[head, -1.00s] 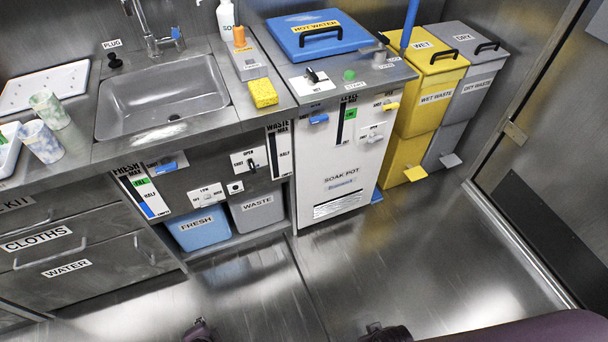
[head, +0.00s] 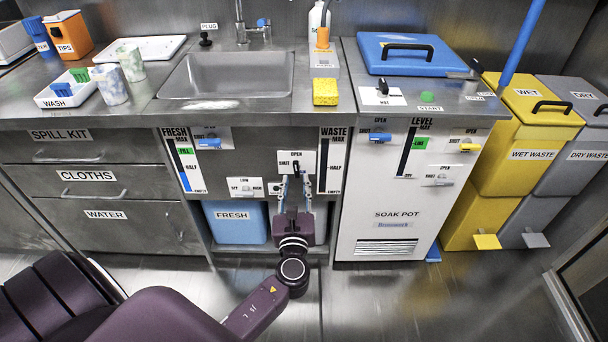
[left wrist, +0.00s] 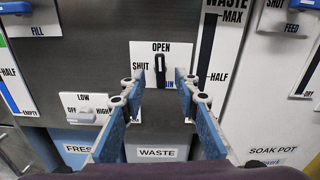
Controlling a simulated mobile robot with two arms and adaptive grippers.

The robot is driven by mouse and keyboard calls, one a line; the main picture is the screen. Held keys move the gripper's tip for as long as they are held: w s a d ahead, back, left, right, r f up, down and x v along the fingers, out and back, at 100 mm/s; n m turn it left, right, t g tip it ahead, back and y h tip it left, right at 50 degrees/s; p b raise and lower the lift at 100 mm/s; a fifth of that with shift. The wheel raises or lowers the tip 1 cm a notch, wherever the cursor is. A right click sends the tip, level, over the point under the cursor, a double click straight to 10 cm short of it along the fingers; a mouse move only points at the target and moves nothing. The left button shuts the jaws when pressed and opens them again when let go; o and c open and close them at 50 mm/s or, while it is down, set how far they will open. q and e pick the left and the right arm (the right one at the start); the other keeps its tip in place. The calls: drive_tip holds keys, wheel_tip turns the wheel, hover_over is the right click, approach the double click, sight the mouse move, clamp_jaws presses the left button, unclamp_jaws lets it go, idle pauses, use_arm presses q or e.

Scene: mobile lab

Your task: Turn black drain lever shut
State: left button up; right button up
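The black drain lever (left wrist: 160,70) stands upright on a white plate in the left wrist view, with OPEN above it and SHUT to its upper left. In the head view the lever (head: 296,168) shows small on the grey panel below the sink. My left gripper (head: 294,190) reaches toward this plate from the front. In the left wrist view its blue fingers (left wrist: 161,88) are apart, on either side of the lever plate, with nothing between them. I cannot tell the exact gap between fingertips and lever. My right gripper is not in view.
A LOW/HIGH switch plate (left wrist: 87,107) is left of the lever, and the WASTE gauge (left wrist: 216,60) is to its right. The blue FRESH container (head: 236,222) stands below. The white soak pot cabinet (head: 390,205) is to the right. The floor in front is clear.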

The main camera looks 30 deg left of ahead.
sight(296, 170)
use_arm(q)
drive_tip(key=x, duration=0.5)
drive_tip(key=shift+w+f+b, duration=0.1)
drive_tip(key=shift+w+b, duration=0.05)
drive_tip(key=shift+b, duration=0.15)
clamp_jaws()
